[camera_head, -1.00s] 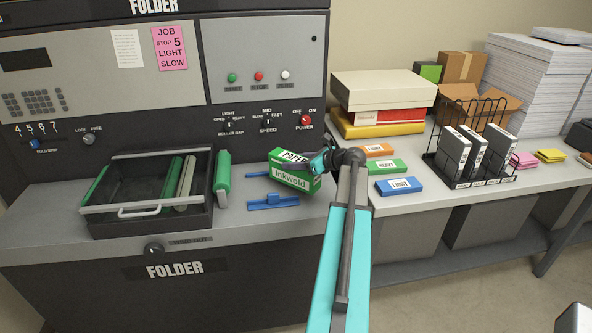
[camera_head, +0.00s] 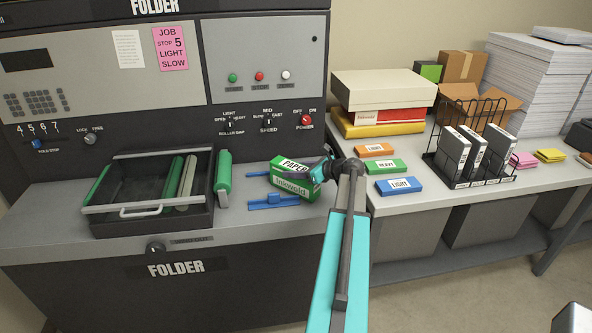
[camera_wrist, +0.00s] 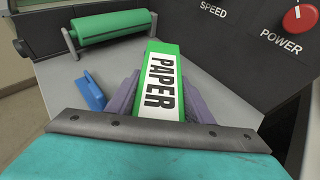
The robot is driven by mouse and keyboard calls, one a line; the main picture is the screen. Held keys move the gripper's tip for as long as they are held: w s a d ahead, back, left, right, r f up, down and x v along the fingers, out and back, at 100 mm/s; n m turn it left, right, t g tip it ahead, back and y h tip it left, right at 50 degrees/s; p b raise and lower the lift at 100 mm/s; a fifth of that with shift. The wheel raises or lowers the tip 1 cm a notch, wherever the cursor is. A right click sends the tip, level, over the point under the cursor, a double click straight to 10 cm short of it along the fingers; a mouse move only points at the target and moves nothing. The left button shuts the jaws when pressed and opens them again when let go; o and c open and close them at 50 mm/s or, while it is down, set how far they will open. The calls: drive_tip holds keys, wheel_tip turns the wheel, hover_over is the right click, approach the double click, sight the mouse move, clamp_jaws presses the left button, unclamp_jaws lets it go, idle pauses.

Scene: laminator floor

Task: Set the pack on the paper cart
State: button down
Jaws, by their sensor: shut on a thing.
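The pack is a green and white box marked PAPER and Inkwold (camera_head: 292,187). It stands on the right end of the folder's grey shelf, or very close above it; I cannot tell if it touches. My gripper (camera_head: 312,172) is shut on the pack from its right side. In the wrist view the pack (camera_wrist: 161,85) sits between the two purple-grey fingers of my gripper (camera_wrist: 160,98), its PAPER face toward the camera. I cannot make out a paper cart in either view.
Blue guides (camera_head: 273,202) lie beside the pack. A green roller (camera_head: 223,172) and an open roller drawer (camera_head: 150,205) are left of it. On the table at right are orange, green and blue boxes (camera_head: 399,186), a wire rack (camera_head: 470,150) and paper stacks (camera_head: 530,80).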

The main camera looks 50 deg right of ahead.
idle(0.3)
drive_tip(key=c, duration=0.9)
unclamp_jaws()
drive_tip(key=shift+f, duration=0.1)
drive_tip(key=shift+r, duration=0.2)
drive_tip(key=shift+s, duration=0.4)
drive_tip(key=b+v, duration=0.3)
drive_tip(key=v, duration=0.8)
drive_tip(key=shift+s+r, duration=0.1)
drive_tip(key=shift+s, duration=0.05)
